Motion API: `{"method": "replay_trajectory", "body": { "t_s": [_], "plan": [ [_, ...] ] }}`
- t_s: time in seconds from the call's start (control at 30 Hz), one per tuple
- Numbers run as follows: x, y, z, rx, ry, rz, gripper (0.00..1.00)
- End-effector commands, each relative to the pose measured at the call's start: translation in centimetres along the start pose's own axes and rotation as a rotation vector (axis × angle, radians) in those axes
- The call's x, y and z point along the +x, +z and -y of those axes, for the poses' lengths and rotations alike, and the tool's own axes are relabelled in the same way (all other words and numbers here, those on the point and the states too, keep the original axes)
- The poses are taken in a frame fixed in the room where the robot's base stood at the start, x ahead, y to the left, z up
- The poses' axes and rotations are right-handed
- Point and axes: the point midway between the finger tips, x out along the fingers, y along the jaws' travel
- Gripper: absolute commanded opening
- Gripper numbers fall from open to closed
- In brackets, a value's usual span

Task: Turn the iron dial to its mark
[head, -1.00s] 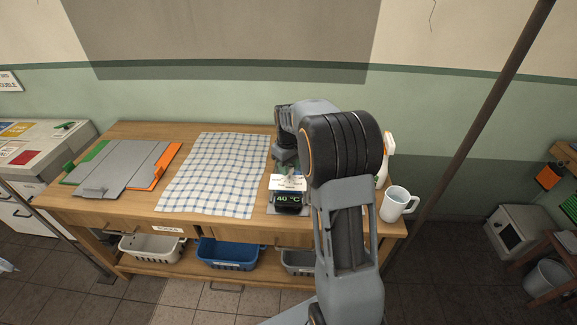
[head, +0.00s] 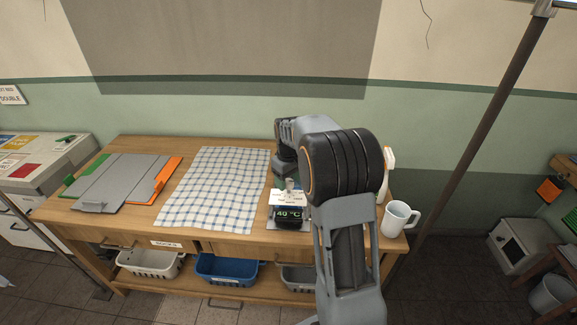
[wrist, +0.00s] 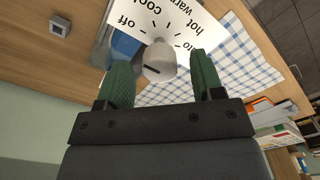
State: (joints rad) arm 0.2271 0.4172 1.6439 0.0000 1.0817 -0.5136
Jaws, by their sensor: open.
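The iron's dial (wrist: 158,62) is a pale grey knob with a dark slot. In the wrist view it stands before a white card (wrist: 178,22) with tick marks and the words off, cool, warm and hot, partly cut off. Which word the dial points to I cannot tell. My gripper (wrist: 161,63) is open, with one green finger on each side of the dial and gaps between. My arm hides part of the iron there.
A checked cloth (head: 215,190) lies left of the iron on the wooden table (head: 125,222). A grey folding board (head: 122,180) lies further left. A white mug (head: 396,218) and a white bottle with orange (head: 387,165) stand right of my arm. Baskets sit on the shelf below.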

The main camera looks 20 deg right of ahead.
Motion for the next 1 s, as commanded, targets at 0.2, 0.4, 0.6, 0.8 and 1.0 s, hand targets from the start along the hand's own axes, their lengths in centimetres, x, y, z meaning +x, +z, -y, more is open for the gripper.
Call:
{"method": "replay_trajectory", "body": {
  "t_s": [0.2,0.4,0.6,0.8,1.0],
  "plan": [
    [-4.0,-0.1,0.0,0.0,0.003,-0.005,0.61],
    [-8.1,0.0,0.0,0.0,0.003,-0.005,0.61],
    [-11.2,-0.1,0.0,0.0,0.002,-0.004,0.61],
    [-12.8,0.0,0.1,0.0,0.001,-0.003,0.61],
    [-13.1,0.0,0.1,0.0,0.001,-0.001,0.61]
  ]
}}
